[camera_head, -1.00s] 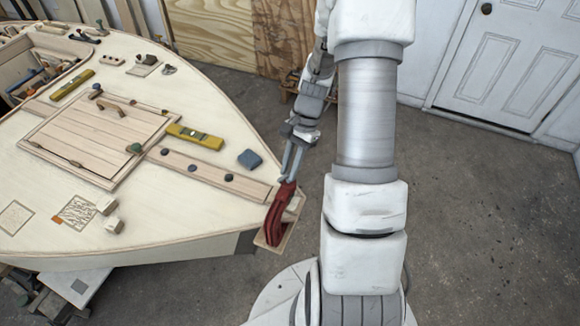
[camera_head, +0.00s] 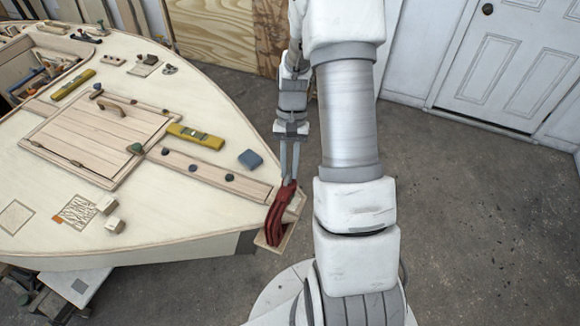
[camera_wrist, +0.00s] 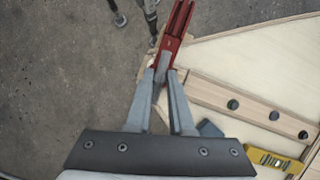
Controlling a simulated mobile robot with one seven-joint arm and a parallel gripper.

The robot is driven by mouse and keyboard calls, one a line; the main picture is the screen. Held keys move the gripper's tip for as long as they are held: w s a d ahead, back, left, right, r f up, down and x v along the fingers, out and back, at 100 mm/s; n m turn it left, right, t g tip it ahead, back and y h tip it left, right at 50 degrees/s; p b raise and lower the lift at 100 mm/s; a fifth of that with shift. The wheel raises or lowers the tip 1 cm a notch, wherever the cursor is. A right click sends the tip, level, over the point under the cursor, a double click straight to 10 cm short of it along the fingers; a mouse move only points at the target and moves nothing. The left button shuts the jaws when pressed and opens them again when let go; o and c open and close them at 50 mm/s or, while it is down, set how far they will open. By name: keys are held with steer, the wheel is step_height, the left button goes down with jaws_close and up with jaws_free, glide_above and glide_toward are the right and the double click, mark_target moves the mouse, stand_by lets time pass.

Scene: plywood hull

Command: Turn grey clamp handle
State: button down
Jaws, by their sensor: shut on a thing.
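A red clamp (camera_head: 278,218) sits at the pointed tip of the plywood hull (camera_head: 170,225). In the wrist view the red clamp (camera_wrist: 176,28) shows at the top centre, with its grey handle (camera_wrist: 160,88) running down between my fingers. My gripper (camera_head: 290,180) is at the upper end of the clamp. In the wrist view my gripper (camera_wrist: 161,75) has its fingertips close together on either side of the grey handle, shut on it. The handle is hidden in the head view.
A blue block (camera_head: 250,159) and a yellow level (camera_head: 195,136) lie on the deck near the tip. A wooden strip with dark knobs (camera_head: 215,175) runs toward the clamp. A grey floor lies right of the hull, with a white door (camera_head: 500,60) behind.

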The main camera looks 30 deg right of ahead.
steer(key=shift+a+f+n+g+h, duration=0.15)
steer(key=shift+n+h, duration=0.2)
steer(key=shift+n, duration=0.6)
steer(key=shift+r+n+g+h, duration=0.15)
steer(key=shift+n+h, duration=0.2)
steer(key=shift+n, duration=0.6)
steer(key=shift+f, duration=0.1)
steer(key=c, duration=0.7)
jaws_free()
steer(key=shift+c, duration=0.2)
steer(key=shift+w, duration=0.1)
steer(key=v, duration=1.7)
steer(key=shift+r, duration=0.2)
steer(key=shift+w, duration=0.1)
